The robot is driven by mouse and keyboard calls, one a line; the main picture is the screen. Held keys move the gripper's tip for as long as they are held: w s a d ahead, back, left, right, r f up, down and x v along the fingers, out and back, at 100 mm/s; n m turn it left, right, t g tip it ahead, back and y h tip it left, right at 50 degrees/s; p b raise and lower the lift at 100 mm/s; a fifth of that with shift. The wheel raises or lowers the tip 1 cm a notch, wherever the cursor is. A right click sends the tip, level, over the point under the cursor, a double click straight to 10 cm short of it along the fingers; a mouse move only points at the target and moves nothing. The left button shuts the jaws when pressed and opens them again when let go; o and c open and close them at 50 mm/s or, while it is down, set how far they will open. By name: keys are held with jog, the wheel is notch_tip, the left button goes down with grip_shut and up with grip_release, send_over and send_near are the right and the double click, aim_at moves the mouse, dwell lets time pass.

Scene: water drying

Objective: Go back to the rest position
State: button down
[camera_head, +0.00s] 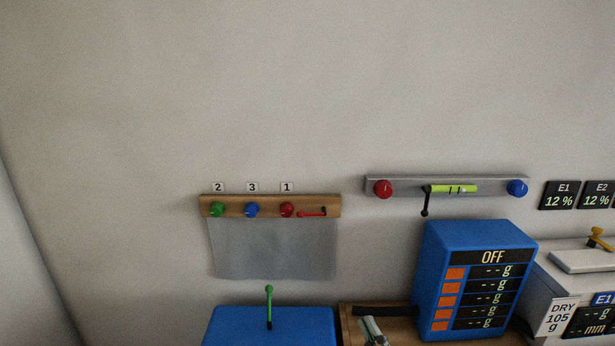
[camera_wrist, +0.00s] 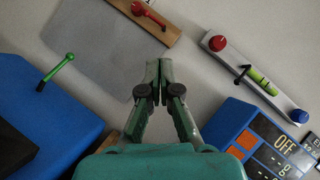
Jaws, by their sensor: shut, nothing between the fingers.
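My gripper (camera_wrist: 158,72) shows in the wrist view with its two green fingers shut together and nothing between them. It points toward the grey wall, with the grey sheet and wooden rail to its upper left and the metal bar to its right. In the head view only a small part of my gripper (camera_head: 372,328) shows at the bottom edge, in front of the wooden surface. The rest of my arm is hidden below that view.
A blue box (camera_head: 270,325) with a green lever (camera_head: 269,305) stands at bottom left. A blue panel reading OFF (camera_head: 478,280) stands right of my gripper. The wooden knob rail (camera_head: 270,200) and metal bar (camera_head: 410,180) are on the wall. The upper wall is clear.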

jog(key=s+d+f+n+g+h, duration=0.2)
jog(key=s+f+n+h, duration=0.2)
jog(key=s+f, duration=0.5)
jog(key=s+d+f+n+g+h, duration=0.2)
jog(key=s+d+f+n+h, duration=0.15)
jog(key=s+f, duration=0.65)
jog(key=s+d+r+n+g+h, duration=0.1)
jog(key=s+r+n+g+h, duration=0.1)
jog(key=s+n, duration=1.2)
jog(key=shift+s+r+n+g, duration=0.35)
jog(key=shift+s+r, duration=0.3)
jog(key=shift+s, duration=3.75)
